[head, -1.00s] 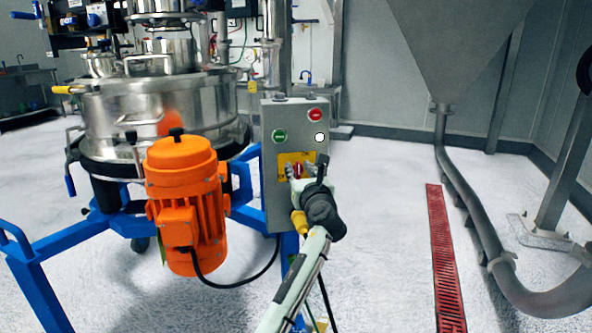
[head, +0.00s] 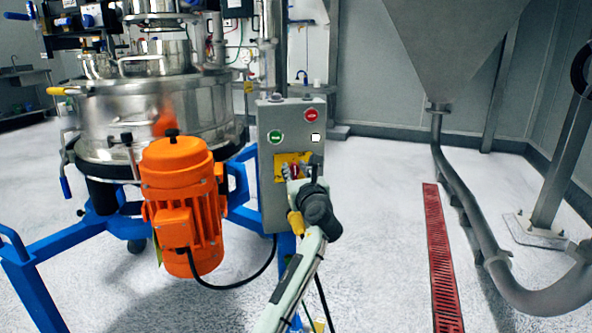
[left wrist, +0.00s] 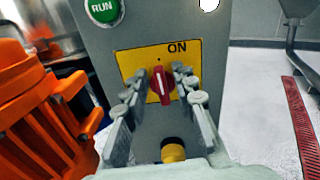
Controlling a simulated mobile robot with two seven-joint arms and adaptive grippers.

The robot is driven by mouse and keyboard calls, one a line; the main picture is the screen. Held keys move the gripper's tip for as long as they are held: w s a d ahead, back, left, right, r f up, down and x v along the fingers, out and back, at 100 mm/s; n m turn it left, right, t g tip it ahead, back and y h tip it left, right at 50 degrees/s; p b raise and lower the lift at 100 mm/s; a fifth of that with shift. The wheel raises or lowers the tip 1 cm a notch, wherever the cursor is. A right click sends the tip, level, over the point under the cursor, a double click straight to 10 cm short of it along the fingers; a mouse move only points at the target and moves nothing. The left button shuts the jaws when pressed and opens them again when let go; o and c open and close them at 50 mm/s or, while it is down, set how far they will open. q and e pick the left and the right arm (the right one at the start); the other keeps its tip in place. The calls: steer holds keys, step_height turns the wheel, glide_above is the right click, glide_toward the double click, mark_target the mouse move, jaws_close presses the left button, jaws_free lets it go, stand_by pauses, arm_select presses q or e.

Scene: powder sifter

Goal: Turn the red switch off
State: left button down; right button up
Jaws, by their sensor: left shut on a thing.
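The red switch (left wrist: 161,85) is a rotary knob on a yellow plate (left wrist: 128,62) marked ON, on the front of a grey control box (head: 290,122). In the left wrist view its handle stands close to upright with a white line along it. My left gripper (left wrist: 161,84) has one finger on each side of the knob and is shut on it. My right gripper is not in view.
Above the switch are a green RUN button (head: 276,137), a red button (head: 311,115) and a white round spot (head: 316,138). An orange motor (head: 180,200) and blue frame (head: 40,285) stand left of the box. The floor to the right is open up to a red grate (head: 440,260).

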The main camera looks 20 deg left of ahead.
arm_select(q)
steer(key=shift+a+n, duration=0.1)
steer(key=shift+n, duration=0.5)
steer(key=n, duration=0.2)
steer(key=shift+s+a+n, duration=0.1)
steer(key=shift+a+n, duration=0.05)
steer(key=shift+n, duration=0.25)
steer(key=shift+a+f+n, duration=0.1)
steer(key=shift+n, duration=0.8)
steer(key=n+b, duration=0.1)
steer(key=n, duration=0.3)
steer(key=n+b, duration=0.2)
steer(key=n, duration=0.1)
steer(key=f+n+b, duration=0.1)
steer(key=n+b, duration=0.1)
steer(key=n, duration=0.2)
steer(key=shift+s+a+n, duration=0.2)
steer(key=shift+a+n, duration=0.1)
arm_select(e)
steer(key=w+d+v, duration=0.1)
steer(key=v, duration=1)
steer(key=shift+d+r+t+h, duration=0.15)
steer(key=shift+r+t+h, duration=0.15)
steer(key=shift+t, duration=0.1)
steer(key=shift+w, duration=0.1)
arm_select(q)
steer(key=c, duration=1.6)
jaws_free()
steer(key=shift+f, duration=0.1)
